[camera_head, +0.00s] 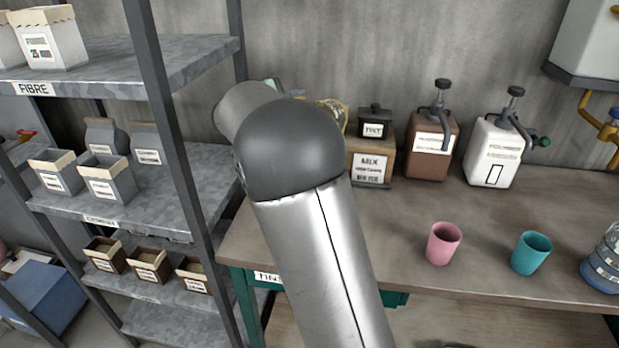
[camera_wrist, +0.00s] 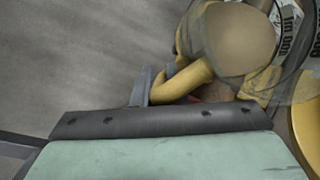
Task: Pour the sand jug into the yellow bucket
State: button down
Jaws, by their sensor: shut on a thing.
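In the wrist view, my gripper (camera_wrist: 155,121) is shut on the yellow handle of the sand jug (camera_wrist: 184,82). Pale tan sand (camera_wrist: 240,38) fills the jug's round opening, which faces the camera. The jug's grey and yellow body has printed labels, partly cut by the top edge. A curved yellow surface (camera_wrist: 308,125) at the right edge may be part of the yellow bucket; most of it is out of frame.
The bench (camera_head: 490,225) holds a pink cup (camera_head: 443,243), a teal cup (camera_head: 531,252), a MIX box (camera_head: 370,160), a brown pump can (camera_head: 431,147) and a white pump can (camera_head: 495,152). Shelves (camera_head: 140,190) with boxes stand left. The bench's middle is clear.

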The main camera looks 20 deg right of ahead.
jog(key=shift+s+b, duration=0.15)
jog(key=shift+b, duration=0.3)
jog(key=shift+s+a+r+h+b, duration=0.2)
jog(key=shift+a+h+b, duration=0.1)
jog(key=shift+b, duration=0.4)
jog(key=shift+s+a+r+b, duration=0.15)
jog(key=shift+s+b, duration=0.05)
jog(key=shift+b, duration=0.45)
jog(key=shift+s+a+r+t+h+b, duration=0.2)
jog(key=shift+a+t+h+b, duration=0.1)
jog(key=shift+b, duration=0.35)
jog(key=shift+s+a+m+b, duration=0.1)
jog(key=shift+s+m+b, duration=0.2)
jog(key=shift+b, duration=0.35)
jog(key=shift+s+a+r+m+t+h+b, duration=0.4)
jog(key=shift+r+h+b, duration=0.4)
jog(key=shift+b, duration=1.8)
jog(key=shift+s+a+r+m+h+b, duration=0.35)
jog(key=shift+h+b, duration=0.35)
jog(key=shift+b, duration=1.05)
jog(key=shift+s+a+r+m+h+b, duration=0.15)
jog(key=shift+s+a+h+b, duration=0.45)
jog(key=shift+b, duration=1.1)
